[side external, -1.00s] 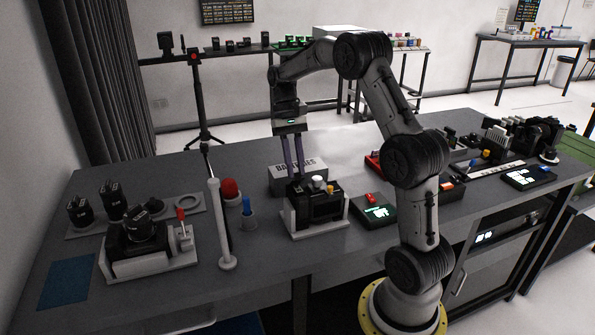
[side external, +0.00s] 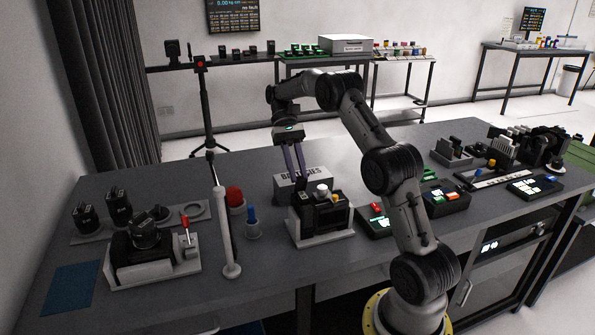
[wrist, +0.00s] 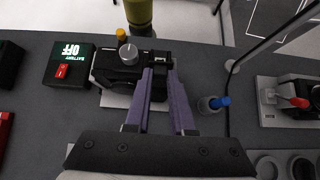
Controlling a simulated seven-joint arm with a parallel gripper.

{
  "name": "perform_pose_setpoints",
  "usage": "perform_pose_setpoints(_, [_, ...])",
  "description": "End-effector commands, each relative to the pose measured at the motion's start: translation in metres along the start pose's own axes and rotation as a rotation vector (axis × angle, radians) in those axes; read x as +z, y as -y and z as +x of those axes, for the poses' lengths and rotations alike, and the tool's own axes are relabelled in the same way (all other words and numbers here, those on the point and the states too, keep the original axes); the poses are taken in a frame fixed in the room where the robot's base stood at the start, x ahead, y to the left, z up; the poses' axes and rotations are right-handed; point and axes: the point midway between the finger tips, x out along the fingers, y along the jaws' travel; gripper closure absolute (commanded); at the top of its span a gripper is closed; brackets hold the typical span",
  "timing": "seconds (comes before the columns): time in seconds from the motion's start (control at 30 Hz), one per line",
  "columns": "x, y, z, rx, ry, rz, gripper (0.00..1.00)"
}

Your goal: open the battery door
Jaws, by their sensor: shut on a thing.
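A black camera (side external: 326,215) with a silver knob and a yellow button sits in a pale cradle (side external: 322,240) near the middle of the bench. It also shows in the wrist view (wrist: 117,72). My gripper (side external: 303,183) reaches down from behind to the camera's upper left end, its purple fingers tilted. In the wrist view, my gripper (wrist: 159,72) has its fingertips close around a small dark part at the camera's end, where the battery door appears to be. The fingers hide most of that part, and I cannot tell how far the door is open.
A grey box marked BATTERIES (side external: 286,184) stands behind the camera. A panel reading BATTERY OFF (wrist: 68,66) with a red switch lies beside it. A blue-topped holder (side external: 252,222), a red-topped part (side external: 236,198) and a white-based post (side external: 224,235) stand to the left.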

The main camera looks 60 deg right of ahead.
Motion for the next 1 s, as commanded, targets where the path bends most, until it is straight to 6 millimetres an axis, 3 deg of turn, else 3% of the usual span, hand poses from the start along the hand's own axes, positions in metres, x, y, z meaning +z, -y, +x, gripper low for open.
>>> perform_pose_setpoints(0.17, [0.0,0.0,-0.001,-0.001,-0.004,0.0,1.0])
perform_pose_setpoints(0.2, [0.0,0.0,-0.001,-0.001,-0.004,0.0,0.73])
perform_pose_setpoints(0.27, [0.0,0.0,-0.001,-0.001,-0.004,0.0,0.65])
perform_pose_setpoints(0.67, [0.002,0.0,0.001,0.0,-0.022,0.0,0.65])
perform_pose_setpoints(1.0, [0.012,0.0,0.008,0.0,-0.205,-0.001,0.65])
